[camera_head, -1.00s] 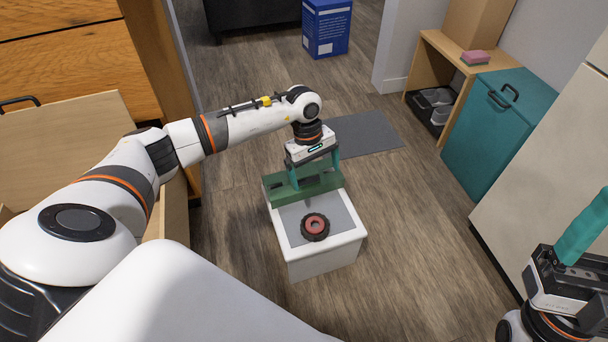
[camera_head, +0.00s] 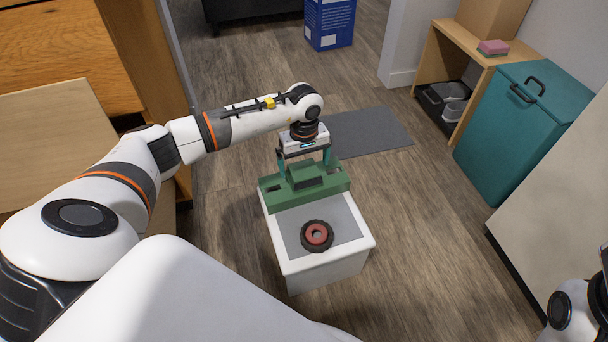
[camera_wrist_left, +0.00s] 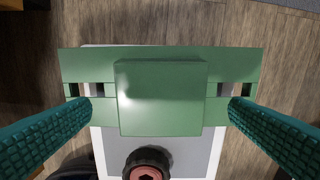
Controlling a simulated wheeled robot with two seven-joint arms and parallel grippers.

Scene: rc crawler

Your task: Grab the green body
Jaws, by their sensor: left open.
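The green body (camera_head: 305,185) lies across the far end of a white stand (camera_head: 328,274) with a grey top. It is a long flat plate with a raised block in its middle, and it fills the centre of the left wrist view (camera_wrist_left: 160,95). My left gripper (camera_head: 305,172) points down over it. Its teal fingers (camera_wrist_left: 160,125) are spread wide, one on each side of the raised block and apart from it. Whether the fingertips touch the plate is unclear. Of my right arm only a part shows at the lower right edge of the head view; its gripper is out of frame.
A black wheel with a red hub (camera_head: 317,236) lies on the stand nearer me. A teal cabinet (camera_head: 515,130) and a wooden shelf (camera_head: 432,60) stand at right. A blue box (camera_head: 330,22) stands at the back. Wooden drawers are at left.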

